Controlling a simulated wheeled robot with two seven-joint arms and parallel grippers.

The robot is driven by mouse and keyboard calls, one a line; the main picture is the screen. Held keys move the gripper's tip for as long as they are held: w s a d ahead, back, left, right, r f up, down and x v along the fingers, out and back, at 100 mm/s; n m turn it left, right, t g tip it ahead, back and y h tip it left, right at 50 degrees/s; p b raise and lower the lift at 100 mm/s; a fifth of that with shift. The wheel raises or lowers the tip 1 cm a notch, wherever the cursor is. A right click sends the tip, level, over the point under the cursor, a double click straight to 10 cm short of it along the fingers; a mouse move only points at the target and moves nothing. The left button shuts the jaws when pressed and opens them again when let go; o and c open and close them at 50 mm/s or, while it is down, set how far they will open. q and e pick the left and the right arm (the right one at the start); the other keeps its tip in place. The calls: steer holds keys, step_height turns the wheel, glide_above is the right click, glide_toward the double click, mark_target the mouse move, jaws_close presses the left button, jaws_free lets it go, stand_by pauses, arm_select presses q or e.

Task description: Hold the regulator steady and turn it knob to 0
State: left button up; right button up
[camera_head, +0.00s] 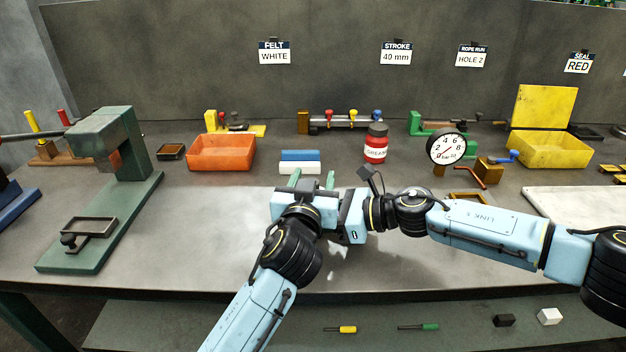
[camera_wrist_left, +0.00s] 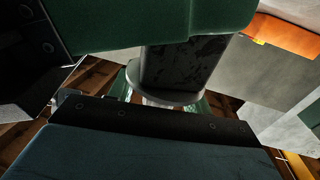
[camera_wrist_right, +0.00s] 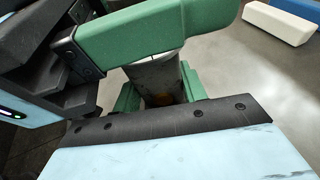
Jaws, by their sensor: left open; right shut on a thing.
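A grey cylindrical part, probably the regulator with its knob (camera_wrist_right: 154,72), shows between green fingers in the right wrist view. In the left wrist view a dark cylinder with a grey flange (camera_wrist_left: 180,60) shows beside a green finger. My left gripper (camera_head: 312,181) is open, its green fingertips apart around mid-table. My right gripper (camera_head: 352,216) comes in from the right, close against the left one, and is shut on the regulator. Any scale or zero mark on the knob cannot be made out.
A round gauge marked in bar (camera_head: 446,148) stands at the right, near a brass block (camera_head: 488,170). Behind are a red jar (camera_head: 376,145), blue (camera_head: 300,155) and white blocks (camera_head: 299,168) and an orange bin (camera_head: 221,153). A green press (camera_head: 125,180) stands left.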

arm_select(q)
steer(key=s+a, duration=0.2)
steer(key=s, duration=1)
steer(key=d+r+m+g+h, duration=0.2)
steer(key=d+m+g+h, duration=0.4)
steer(key=d+m+h, duration=0.6)
steer(key=w+a+f+g+h, duration=0.1)
steer(key=w+a+g, duration=0.2)
steer(key=a, duration=0.8)
steer(key=w+a+f+g+h, duration=0.1)
steer(key=w+a+g, duration=0.2)
steer(key=a, duration=0.7)
steer(key=x, duration=1.1)
steer(key=shift+w+d, duration=0.1)
steer(key=shift+w, duration=0.25)
